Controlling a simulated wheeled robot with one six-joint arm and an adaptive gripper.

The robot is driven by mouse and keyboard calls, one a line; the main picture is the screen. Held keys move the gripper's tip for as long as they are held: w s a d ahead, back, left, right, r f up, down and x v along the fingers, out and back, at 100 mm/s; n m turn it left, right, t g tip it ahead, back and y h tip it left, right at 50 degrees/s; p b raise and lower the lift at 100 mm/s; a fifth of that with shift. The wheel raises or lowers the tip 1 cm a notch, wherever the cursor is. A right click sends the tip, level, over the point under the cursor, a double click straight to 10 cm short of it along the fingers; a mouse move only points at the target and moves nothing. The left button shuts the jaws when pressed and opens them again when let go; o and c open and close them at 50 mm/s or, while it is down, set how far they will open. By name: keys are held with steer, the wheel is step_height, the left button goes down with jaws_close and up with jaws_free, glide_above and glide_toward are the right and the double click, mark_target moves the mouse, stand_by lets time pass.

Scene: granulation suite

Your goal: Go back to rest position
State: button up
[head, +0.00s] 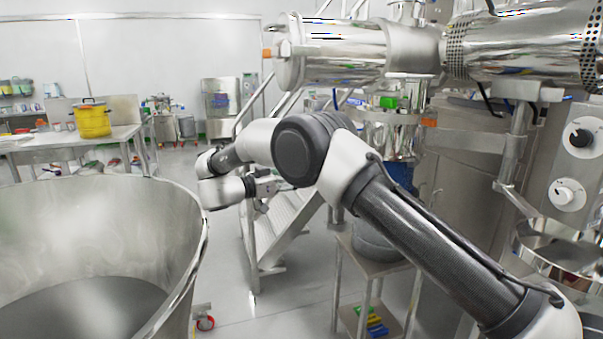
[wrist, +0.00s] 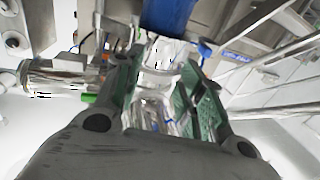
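In the wrist view my gripper (wrist: 160,72) shows two dark fingers with green inner pads, spread apart. The shiny steel between them looks like the machine's vessel behind, not a held thing. My arm reaches from the lower right, bent at the elbow.
A large steel bowl (head: 190,255) fills the lower left. Steel stairs (head: 290,228) stand behind my gripper. A horizontal steel machine (head: 350,55) and control panel (head: 577,165) are at right. A yellow bucket (head: 92,120) stands on a table (head: 60,147) far left. Open floor lies between.

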steer(key=w+a+f+n+t+y, duration=0.2)
steer(key=w+a+f+n+y, duration=0.25)
steer(key=a+y, duration=0.35)
steer(key=w+a+f+n+t+y, duration=0.3)
steer(key=a+n+y, duration=0.3)
steer(key=y, duration=0.4)
steer(key=s+d+r+g+h, duration=0.1)
steer(key=s+d+r+g, duration=0.2)
steer(key=s+d, duration=1.3)
steer(key=s+d+r+g+h, duration=0.1)
steer(key=s+d+r+g, duration=0.2)
steer(key=s+d, duration=1.4)
steer(key=s+d+r+n+g, duration=0.1)
steer(key=s+d+r+g, duration=0.3)
steer(key=s+d, duration=1.3)
steer(key=shift+d+r+h, duration=0.4)
steer(key=shift+d+r, duration=0.75)
steer(key=shift+r, duration=1)
